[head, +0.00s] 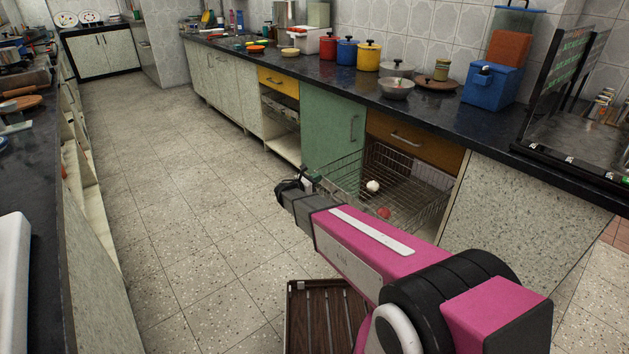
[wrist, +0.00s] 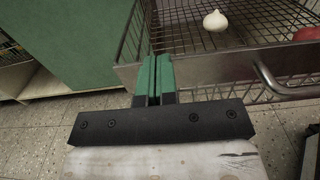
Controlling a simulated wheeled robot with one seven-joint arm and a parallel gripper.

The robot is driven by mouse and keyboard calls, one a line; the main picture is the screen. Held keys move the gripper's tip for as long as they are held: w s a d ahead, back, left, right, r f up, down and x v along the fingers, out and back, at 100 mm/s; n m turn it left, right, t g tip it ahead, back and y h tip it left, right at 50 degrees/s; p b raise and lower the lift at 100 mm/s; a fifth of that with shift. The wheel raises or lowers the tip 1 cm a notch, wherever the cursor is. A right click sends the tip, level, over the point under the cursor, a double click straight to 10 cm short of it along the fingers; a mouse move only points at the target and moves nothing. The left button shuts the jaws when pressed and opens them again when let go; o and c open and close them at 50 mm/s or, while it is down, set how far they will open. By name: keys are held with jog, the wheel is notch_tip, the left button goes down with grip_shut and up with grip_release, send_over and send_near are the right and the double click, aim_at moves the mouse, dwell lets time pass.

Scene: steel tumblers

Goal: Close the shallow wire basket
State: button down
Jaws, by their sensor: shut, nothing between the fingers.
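The shallow wire basket (head: 418,196) is pulled out from the cabinet below the orange drawer. A white bulb-shaped item (head: 372,186) and a red round item (head: 384,213) lie in it. My gripper (head: 309,181) is at the basket's front left corner, with its fingers shut and empty. In the wrist view, the green fingers (wrist: 154,72) point at the left end of the basket's front panel (wrist: 215,70). I cannot tell whether they touch it. The basket's curved handle (wrist: 275,82) is to the right of the fingers. My arm hides part of the basket's front in the head view.
A green cabinet door (head: 333,127) with a handle is left of the basket opening. The orange drawer (head: 413,138) above is shut. A dark open drawer with dividers (head: 322,312) is low in front, beside my arm. The tiled floor to the left is clear.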

jog(key=x, duration=3.4)
jog(key=shift+w+d, duration=0.25)
jog(key=shift+d, duration=0.05)
